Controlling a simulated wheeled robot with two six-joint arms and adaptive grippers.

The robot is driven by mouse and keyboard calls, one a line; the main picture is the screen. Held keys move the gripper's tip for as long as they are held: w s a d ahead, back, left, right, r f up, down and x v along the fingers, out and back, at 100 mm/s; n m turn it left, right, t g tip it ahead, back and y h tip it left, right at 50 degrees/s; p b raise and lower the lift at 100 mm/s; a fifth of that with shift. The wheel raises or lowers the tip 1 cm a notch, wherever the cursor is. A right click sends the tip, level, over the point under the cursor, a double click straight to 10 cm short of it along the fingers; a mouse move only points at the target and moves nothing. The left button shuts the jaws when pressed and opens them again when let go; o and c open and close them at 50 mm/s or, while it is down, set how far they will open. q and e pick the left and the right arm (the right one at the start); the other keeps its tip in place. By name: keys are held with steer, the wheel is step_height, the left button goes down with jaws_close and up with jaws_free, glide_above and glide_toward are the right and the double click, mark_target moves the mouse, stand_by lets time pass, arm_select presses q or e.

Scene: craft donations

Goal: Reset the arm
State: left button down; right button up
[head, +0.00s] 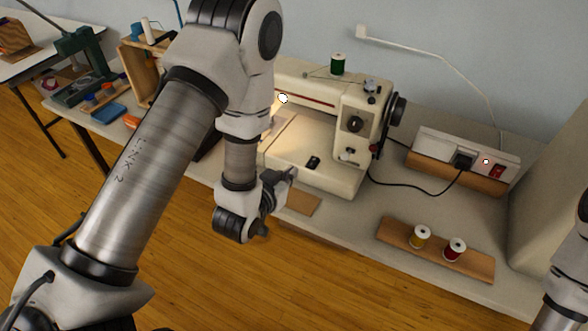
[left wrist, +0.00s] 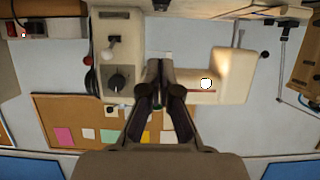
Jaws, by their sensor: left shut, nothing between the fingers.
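My left arm (head: 150,170) reaches in from the left and crosses in front of the table. Its gripper (head: 288,175) is at the front left of the white sewing machine (head: 320,150), partly hidden by its own wrist. In the left wrist view the gripper fingers (left wrist: 160,68) are together with nothing between them. The sewing machine (left wrist: 120,55) shows upside down beyond them. Whether the gripper touches the machine is unclear. Part of my right arm (head: 570,270) shows at the right edge; its gripper is out of the picture.
A power strip (head: 460,165) with a red switch sits right of the machine, cabled to it. A green spool (head: 338,64) tops the machine. A wooden box (head: 143,75) stands left.

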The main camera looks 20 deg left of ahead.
arm_select(q)
steer(key=s+a+f+g, duration=0.1)
steer(key=s+f+g, duration=0.6)
steer(key=s+f, duration=0.8)
steer(key=s+f+g, duration=0.6)
steer(key=s, duration=0.5)
steer(key=shift+a+n+g, duration=0.15)
steer(key=shift+n+g, duration=0.25)
